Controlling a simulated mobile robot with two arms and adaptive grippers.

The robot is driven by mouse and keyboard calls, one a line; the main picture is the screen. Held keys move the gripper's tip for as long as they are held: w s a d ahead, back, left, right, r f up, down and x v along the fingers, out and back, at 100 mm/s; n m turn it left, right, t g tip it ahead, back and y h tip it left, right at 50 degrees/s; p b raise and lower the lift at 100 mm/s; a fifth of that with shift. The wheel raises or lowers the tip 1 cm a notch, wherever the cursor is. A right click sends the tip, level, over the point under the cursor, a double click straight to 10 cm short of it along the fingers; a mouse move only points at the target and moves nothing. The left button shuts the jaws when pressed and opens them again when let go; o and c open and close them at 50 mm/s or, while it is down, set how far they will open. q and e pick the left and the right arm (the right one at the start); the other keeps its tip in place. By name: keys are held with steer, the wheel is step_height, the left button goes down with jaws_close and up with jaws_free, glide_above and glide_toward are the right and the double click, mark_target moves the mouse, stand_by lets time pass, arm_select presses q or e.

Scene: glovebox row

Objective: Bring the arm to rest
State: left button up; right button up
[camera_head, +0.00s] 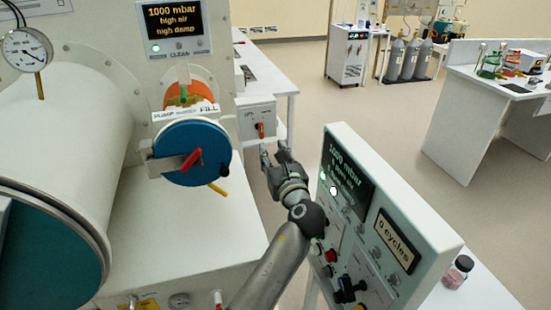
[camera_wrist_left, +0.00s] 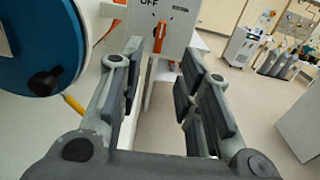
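My left gripper (camera_head: 273,151) is at the end of my grey arm in the middle of the head view. Its fingers are spread with a clear gap between them. In the left wrist view the two fingers (camera_wrist_left: 161,62) stand apart with nothing between them. The gripper is in the air, apart from the small switch box (camera_head: 257,120) with an orange handle beyond it. That switch box, marked OFF, also shows beyond the fingertips in the wrist view (camera_wrist_left: 161,20). My right gripper is in neither view.
A blue round door (camera_head: 209,168) with a red handle (camera_head: 192,160) is left of the gripper. A tilted control panel (camera_head: 352,183) reading 1000 mbar and 0 cycles stands close on the right. A small jar (camera_head: 458,272) is behind the panel. Open floor (camera_head: 385,125) lies farther back.

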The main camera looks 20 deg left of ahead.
arm_select(q)
steer(key=shift+v, duration=0.95)
